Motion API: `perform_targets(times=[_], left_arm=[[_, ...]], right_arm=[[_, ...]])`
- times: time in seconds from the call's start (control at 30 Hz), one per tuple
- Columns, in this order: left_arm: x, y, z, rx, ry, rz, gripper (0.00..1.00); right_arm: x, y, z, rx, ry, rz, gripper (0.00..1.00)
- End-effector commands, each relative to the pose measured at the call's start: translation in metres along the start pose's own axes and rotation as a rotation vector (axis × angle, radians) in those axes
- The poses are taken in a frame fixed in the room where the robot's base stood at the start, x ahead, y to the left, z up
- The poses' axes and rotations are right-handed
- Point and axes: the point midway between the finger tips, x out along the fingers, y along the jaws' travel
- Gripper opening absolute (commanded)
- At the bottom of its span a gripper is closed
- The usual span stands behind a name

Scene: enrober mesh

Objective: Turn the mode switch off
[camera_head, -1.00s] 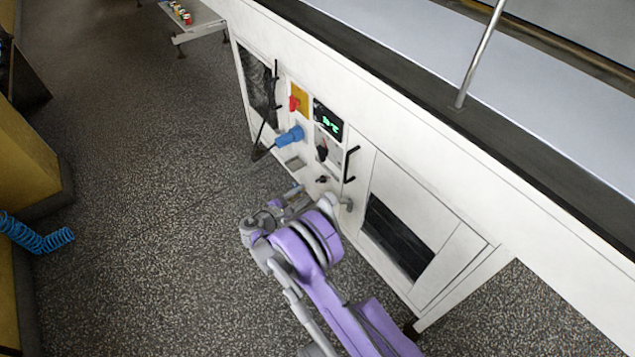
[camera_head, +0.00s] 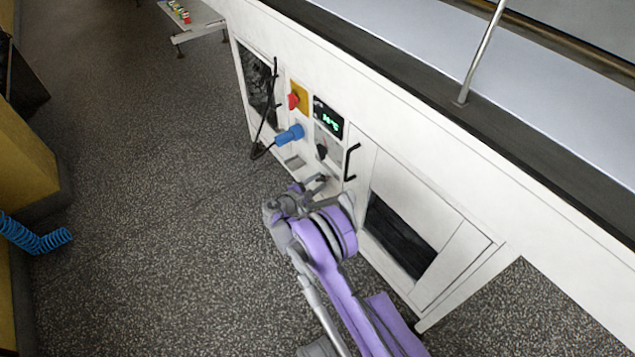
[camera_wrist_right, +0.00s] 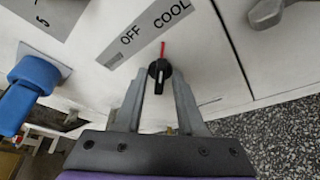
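The mode switch is a small black knob (camera_wrist_right: 160,72) with a white mark and a red line, below a grey label reading OFF and COOL in the right wrist view. In the head view my right gripper (camera_head: 318,184) is at the lower part of the white machine's control panel and largely covers the switch there. My left gripper is not in view.
The panel also has a red knob (camera_head: 293,101) on a yellow plate, a green-lit display (camera_head: 328,119), another black knob (camera_head: 322,151), a blue plug (camera_head: 289,135) with a black cable, and a black handle (camera_head: 351,162). Open floor (camera_head: 150,200) lies left of the machine.

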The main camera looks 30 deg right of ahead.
Motion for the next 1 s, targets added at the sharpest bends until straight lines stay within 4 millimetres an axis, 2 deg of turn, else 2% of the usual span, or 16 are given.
perform_targets(times=[0.03, 0.17, 0.57, 1.0], left_arm=[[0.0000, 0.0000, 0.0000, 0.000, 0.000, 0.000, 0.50], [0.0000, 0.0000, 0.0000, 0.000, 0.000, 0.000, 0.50], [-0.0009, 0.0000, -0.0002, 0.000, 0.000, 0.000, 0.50], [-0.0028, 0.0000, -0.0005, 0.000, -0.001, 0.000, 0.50]], right_arm=[[-0.0001, 0.0000, 0.0000, 0.000, 0.000, 0.000, 0.22], [-0.0002, 0.0000, 0.0000, 0.000, 0.000, 0.000, 0.00], [-0.0004, 0.0009, 0.0000, -0.043, 0.000, -0.018, 0.00], [-0.0001, 0.0034, -0.0008, -0.335, 0.000, -0.140, 0.00]])
